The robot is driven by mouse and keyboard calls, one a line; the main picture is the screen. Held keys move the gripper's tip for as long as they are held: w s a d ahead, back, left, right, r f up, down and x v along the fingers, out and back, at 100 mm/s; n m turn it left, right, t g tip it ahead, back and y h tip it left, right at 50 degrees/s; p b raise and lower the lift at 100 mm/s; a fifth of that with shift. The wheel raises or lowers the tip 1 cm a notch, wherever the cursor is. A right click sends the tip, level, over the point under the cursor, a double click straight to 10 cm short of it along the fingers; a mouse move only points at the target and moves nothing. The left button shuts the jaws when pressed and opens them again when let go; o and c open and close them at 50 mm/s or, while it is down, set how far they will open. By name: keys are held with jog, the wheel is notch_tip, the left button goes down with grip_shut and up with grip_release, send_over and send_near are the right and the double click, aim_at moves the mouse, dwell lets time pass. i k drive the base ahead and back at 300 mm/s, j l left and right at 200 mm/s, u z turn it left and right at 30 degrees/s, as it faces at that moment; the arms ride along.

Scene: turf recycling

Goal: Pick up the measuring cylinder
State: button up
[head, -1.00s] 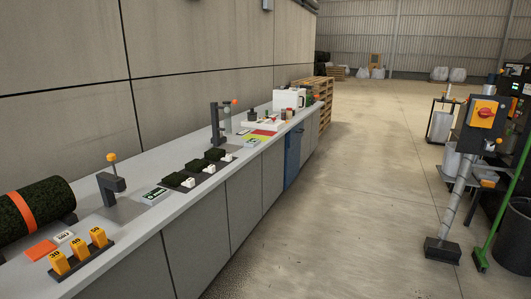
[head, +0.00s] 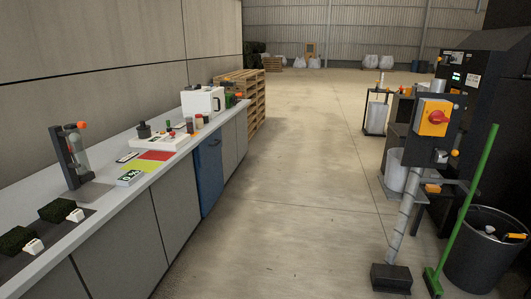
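A clear upright tube that looks like the measuring cylinder (head: 80,152) stands on the left bench. It is beside a dark upright stand (head: 64,160) with an orange knob on top, and I cannot tell if the two touch. My gripper is not in view.
The grey bench (head: 112,205) runs along the left wall. On it are turf samples (head: 57,209), red and yellow cards (head: 140,165) and a white machine (head: 203,101). Pallets (head: 244,98) stand beyond. An orange switch post (head: 432,118), green broom (head: 462,210) and black bin (head: 486,250) are right. The middle floor is clear.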

aim_at(189, 121)
jog(key=i, duration=0.9)
jog(key=i+u, duration=0.1)
jog(key=i, duration=0.75)
jog(key=i+l, duration=0.15)
jog(key=i, duration=0.75)
jog(key=i+l, duration=0.1)
jog(key=i, duration=0.8)
jog(key=i+u, duration=0.3)
jog(key=u, duration=0.15)
jog(key=i+l+u, duration=0.2)
jog(key=u, duration=0.2)
jog(key=i+l+u, duration=0.3)
jog(key=u, duration=0.15)
jog(key=i+l+u, duration=0.3)
jog(key=u, duration=0.15)
